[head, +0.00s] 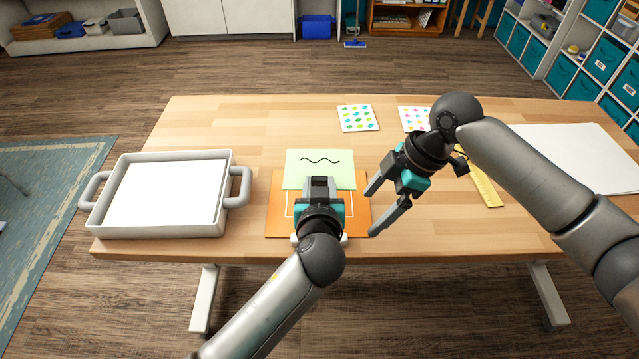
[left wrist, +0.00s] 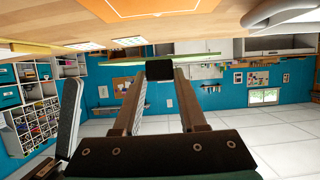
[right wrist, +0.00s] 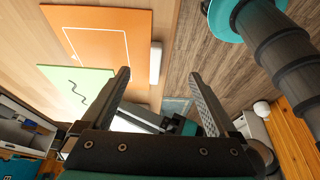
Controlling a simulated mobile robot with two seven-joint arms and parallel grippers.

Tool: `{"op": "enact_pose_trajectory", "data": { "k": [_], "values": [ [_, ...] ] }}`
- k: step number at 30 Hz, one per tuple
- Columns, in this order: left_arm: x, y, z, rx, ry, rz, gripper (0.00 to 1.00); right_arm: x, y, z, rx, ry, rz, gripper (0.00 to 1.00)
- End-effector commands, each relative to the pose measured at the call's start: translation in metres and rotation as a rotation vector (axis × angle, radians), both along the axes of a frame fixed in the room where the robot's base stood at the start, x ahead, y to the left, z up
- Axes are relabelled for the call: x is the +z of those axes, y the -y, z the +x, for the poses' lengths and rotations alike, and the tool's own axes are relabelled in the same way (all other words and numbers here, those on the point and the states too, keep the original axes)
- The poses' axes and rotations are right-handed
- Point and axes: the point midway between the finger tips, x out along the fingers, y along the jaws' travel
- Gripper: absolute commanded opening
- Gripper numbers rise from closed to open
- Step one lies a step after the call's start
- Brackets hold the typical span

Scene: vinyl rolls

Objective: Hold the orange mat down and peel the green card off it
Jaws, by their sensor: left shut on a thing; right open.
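The orange mat (head: 275,203) lies flat near the table's front edge, with a white outline on it. The green card (head: 320,158), with a black wavy line, overlaps the mat's far part in the head view. My left gripper (head: 320,183) is shut on the card's near edge. In the left wrist view the card (left wrist: 185,58) shows edge-on at the fingertips, apart from the mat (left wrist: 135,5). My right gripper (head: 370,213) is open and empty beside the mat's right edge. The right wrist view shows the card (right wrist: 78,92) and mat (right wrist: 120,35) left of its fingers.
A white-lined tray (head: 165,190) with two handles stands at the left. Two patterned cards (head: 358,118) (head: 414,119) lie at the back. A yellow ruler (head: 484,187) and large white sheets (head: 580,155) lie at the right. A white piece (right wrist: 155,62) sits at the mat's edge.

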Motion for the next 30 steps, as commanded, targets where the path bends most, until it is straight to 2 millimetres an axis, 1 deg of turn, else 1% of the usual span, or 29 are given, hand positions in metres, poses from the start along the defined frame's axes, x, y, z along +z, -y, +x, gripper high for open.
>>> {"op": "enact_pose_trajectory", "data": {
  "k": [5, 30],
  "values": [
    [0.008, 0.0, 0.0, 0.0, 0.0, 0.0, 0.0, 0.007, 0.002, 0.0, -0.001, 0.0, 0.0, 0.94],
    [0.077, 0.0, 0.0, 0.0, 0.0, 0.0, 0.0, 0.067, 0.026, 0.0, -0.002, -0.001, 0.0, 0.94]
  ]
}}
